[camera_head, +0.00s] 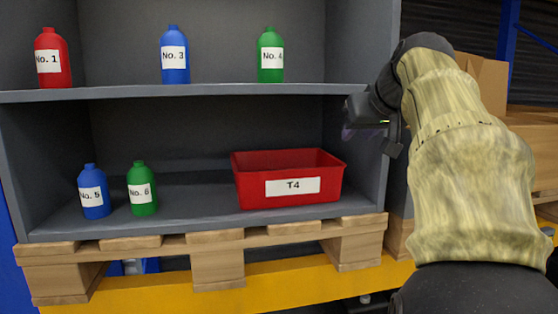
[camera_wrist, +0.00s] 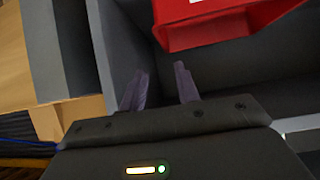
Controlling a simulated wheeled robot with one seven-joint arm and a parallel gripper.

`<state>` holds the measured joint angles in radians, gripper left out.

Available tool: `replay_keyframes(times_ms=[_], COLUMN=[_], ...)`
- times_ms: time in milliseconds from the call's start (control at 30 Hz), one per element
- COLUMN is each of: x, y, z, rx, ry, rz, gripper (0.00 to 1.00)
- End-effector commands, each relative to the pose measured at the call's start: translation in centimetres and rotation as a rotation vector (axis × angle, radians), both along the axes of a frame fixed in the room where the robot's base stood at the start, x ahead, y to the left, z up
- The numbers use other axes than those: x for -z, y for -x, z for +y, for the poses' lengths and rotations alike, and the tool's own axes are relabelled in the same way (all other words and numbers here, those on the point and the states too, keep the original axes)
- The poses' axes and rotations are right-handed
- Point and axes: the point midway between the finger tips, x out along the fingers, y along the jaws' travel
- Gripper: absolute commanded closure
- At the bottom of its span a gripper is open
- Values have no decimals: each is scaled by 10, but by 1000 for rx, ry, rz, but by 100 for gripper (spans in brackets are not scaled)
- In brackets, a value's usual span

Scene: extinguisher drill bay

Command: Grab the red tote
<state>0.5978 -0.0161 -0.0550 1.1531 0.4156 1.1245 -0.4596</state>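The red tote (camera_head: 253,193) is an open rectangular bin with a white label reading T4. It sits upright on the lower shelf of the grey rack, toward the right side. In the wrist view the tote (camera_wrist: 225,26) shows at the top, beyond the fingertips. My gripper (camera_wrist: 160,84) shows two dark purple fingers spread apart with nothing between them. In the head view my gripper (camera_head: 362,131) is at the right edge of the rack, above and to the right of the tote, apart from it. The fingers are partly dark and blurred there.
The grey rack's middle shelf board (camera_head: 200,92) runs above the tote. A blue bottle No. 5 (camera_head: 93,192) and green bottle No. 6 (camera_head: 142,189) stand at the lower left. Bottles stand above. The rack's right side wall (camera_head: 374,165) is close to my gripper.

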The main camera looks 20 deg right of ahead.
Motion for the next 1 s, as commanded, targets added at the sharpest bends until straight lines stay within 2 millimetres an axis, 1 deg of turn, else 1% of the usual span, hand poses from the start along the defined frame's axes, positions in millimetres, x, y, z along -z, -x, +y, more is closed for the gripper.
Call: replay_keyframes(times_ms=[33, 67, 367, 467, 567, 1000], x=[-6, -6, -3, 1, 9, 51], y=[1, 2, 2, -3, -15, -79], z=[-1, -1, -4, -5, -7, -17], rx=[1, 1, 7, 7, 6, 1], ry=[3, 3, 3, 1, 0, 0], rz=[-3, -4, -2, 0, 2, 1], gripper=[68, 68, 68, 68, 68, 68])
